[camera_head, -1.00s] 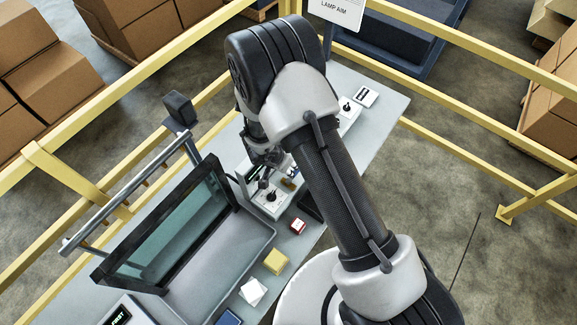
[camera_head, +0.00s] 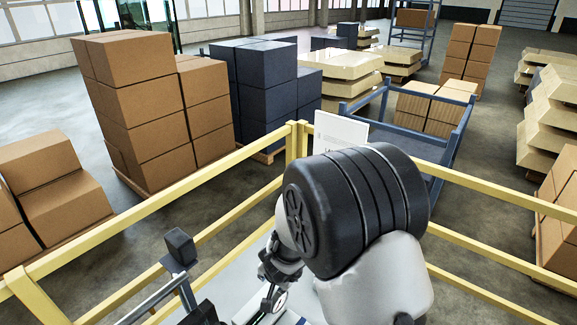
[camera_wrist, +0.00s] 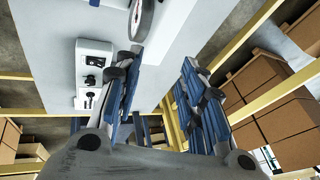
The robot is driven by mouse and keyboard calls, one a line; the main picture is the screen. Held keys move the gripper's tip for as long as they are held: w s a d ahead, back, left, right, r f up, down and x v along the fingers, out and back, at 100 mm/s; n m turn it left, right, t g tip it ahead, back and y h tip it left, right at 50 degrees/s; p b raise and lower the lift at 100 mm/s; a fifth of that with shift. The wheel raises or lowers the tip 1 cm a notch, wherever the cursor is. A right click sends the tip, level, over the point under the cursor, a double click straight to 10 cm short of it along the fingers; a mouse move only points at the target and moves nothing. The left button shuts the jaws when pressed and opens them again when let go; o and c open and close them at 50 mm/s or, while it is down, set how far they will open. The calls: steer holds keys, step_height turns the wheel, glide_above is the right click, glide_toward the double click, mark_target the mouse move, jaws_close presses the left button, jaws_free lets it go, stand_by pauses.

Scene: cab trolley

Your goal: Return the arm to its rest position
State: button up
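My arm fills the lower middle of the head view, with its dark joint and pale link raised in front of the camera. My gripper shows only in part in the head view, below and left of that joint. In the wrist view my gripper (camera_wrist: 162,95) has its two blue-padded fingers well apart, with nothing between them. The grey worktop (camera_wrist: 185,35) lies beyond the fingers, with white control boxes with black knobs (camera_wrist: 92,62) to their left. A round dark-rimmed thing (camera_wrist: 141,18) shows at the top edge.
Yellow guard rails (camera_head: 480,190) enclose the worktop. A white sign (camera_head: 340,130) stands at the rail corner. Brown carton stacks (camera_head: 140,110), dark blue boxes (camera_head: 265,90) and a blue-framed crate (camera_head: 437,160) stand outside. A small black box on a post (camera_head: 180,247) rises at left.

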steer(key=s+d+r+n+y+b, duration=0.35)
steer(key=s+r+b, duration=0.45)
steer(key=r, duration=0.4)
steer(key=s+d+f+n+h+b, duration=0.1)
steer(key=s+d+h+b, duration=0.1)
steer(key=s+d, duration=0.5)
steer(key=s+d+f+n+h+b, duration=0.1)
steer(key=s+d+b, duration=0.4)
steer(key=s, duration=0.8)
steer(key=shift+s+d+f+g+h, duration=0.25)
steer(key=shift+d+f+h, duration=0.5)
steer(key=shift+d, duration=0.4)
steer(key=shift+r+n, duration=0.1)
steer(key=shift+n, duration=0.15)
